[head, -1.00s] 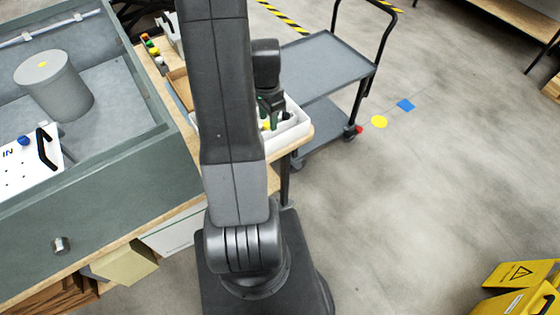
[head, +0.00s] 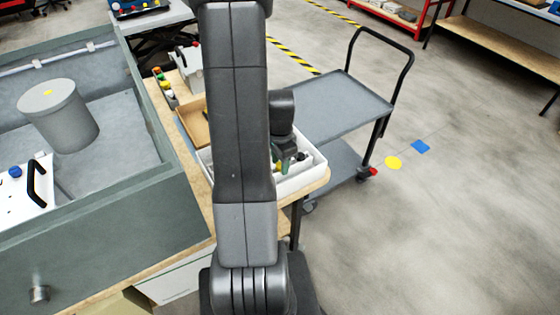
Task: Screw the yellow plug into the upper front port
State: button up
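My gripper (head: 285,160) points down over the white tray (head: 312,176) at the table's right end, partly behind my arm. Its fingers are small and dark, so I cannot tell whether they are open or hold something. Small green and dark parts lie in the tray near it. I cannot make out the yellow plug in the tray now. The grey-green analyser housing (head: 120,240) fills the left side. A metal fitting (head: 39,292) sticks out of its front wall. I cannot identify the upper front port.
Inside the housing stand a grey cylinder (head: 62,118) and a white panel with a black handle (head: 37,183). A row of coloured parts (head: 165,88) and a wooden tray (head: 191,122) lie on the table. A grey cart (head: 335,103) stands behind.

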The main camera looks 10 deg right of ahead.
grip_shut()
jog(key=shift+r+p, duration=2.4)
jog(key=shift+r, duration=1.1)
